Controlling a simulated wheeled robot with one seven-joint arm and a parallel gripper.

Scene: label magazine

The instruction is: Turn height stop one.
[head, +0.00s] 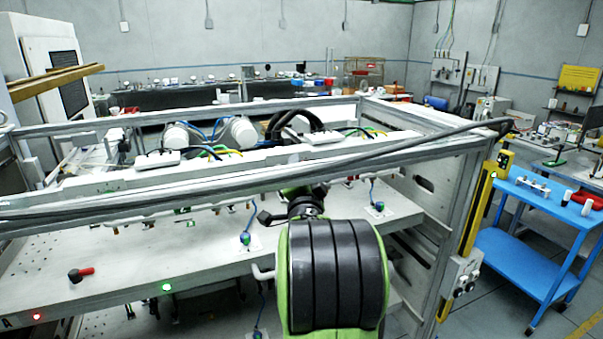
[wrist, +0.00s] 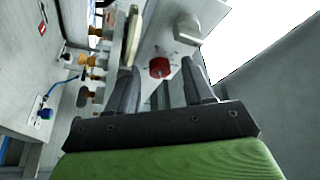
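In the wrist view, a round red knob (wrist: 160,68) sits on a pale panel, seen between and beyond the fingers of my gripper (wrist: 160,80). The panel's marks are too small to read, so I cannot tell which knob is height stop one. In the head view my arm hides the gripper and these knobs.
Several orange and dark knobs (wrist: 88,78) line the left in the wrist view, near a blue cable fitting (wrist: 45,113). In the head view, a metal frame beam (head: 400,150) crosses above the grey deck (head: 130,255).

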